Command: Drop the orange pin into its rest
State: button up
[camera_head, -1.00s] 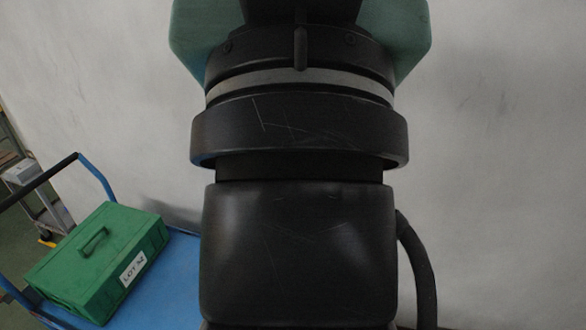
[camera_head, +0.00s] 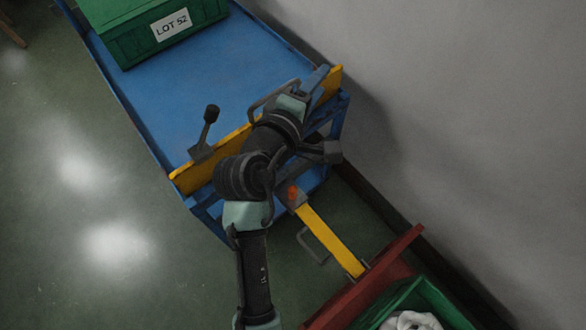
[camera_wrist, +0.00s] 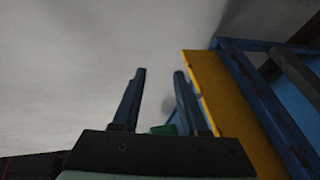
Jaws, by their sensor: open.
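My gripper (camera_head: 316,78) is at the upper end of my arm in the head view, by the right end of the yellow board on the blue cart. In the wrist view its two dark blue fingers (camera_wrist: 156,100) stand apart with nothing clearly held between them. A small orange patch (camera_head: 293,194) shows on the grey coupling block at the cart end of the yellow drawbar, just right of my arm. It looks like the orange pin's top, but most of it is hidden. I cannot make out its rest for certain.
The blue cart (camera_head: 205,75) carries a green LOT 52 box (camera_head: 140,38). Its yellow edge board (camera_head: 190,178) has a black lever (camera_head: 207,130). The yellow drawbar (camera_head: 330,240) runs to a red cart (camera_head: 375,275) with a green crate (camera_head: 437,296). A wall stands close on the right.

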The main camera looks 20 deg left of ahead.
jog(key=s+f+n+g+b, duration=0.1)
jog(key=s+f+n+b, duration=0.1)
jog(key=f, duration=0.7)
jog(key=s+f+n+g+b, duration=0.1)
jog(key=s+f+n+b, duration=0.2)
jog(key=f, duration=0.6)
jog(key=n, duration=1.3)
send_near(297, 186)
jog(key=w+b, duration=0.2)
jog(key=w+d, duration=0.1)
jog(key=w, duration=0.1)
jog(key=shift+r+b, duration=0.25)
jog(key=shift+b, duration=0.15)
jog(key=b+x, duration=0.2)
jog(key=x, duration=0.3)
jog(key=shift+w+d+f+b, duration=0.1)
jog(key=shift+w+f+b, duration=0.1)
jog(key=shift+b, duration=0.2)
jog(key=shift+r, duration=0.1)
grip_shut()
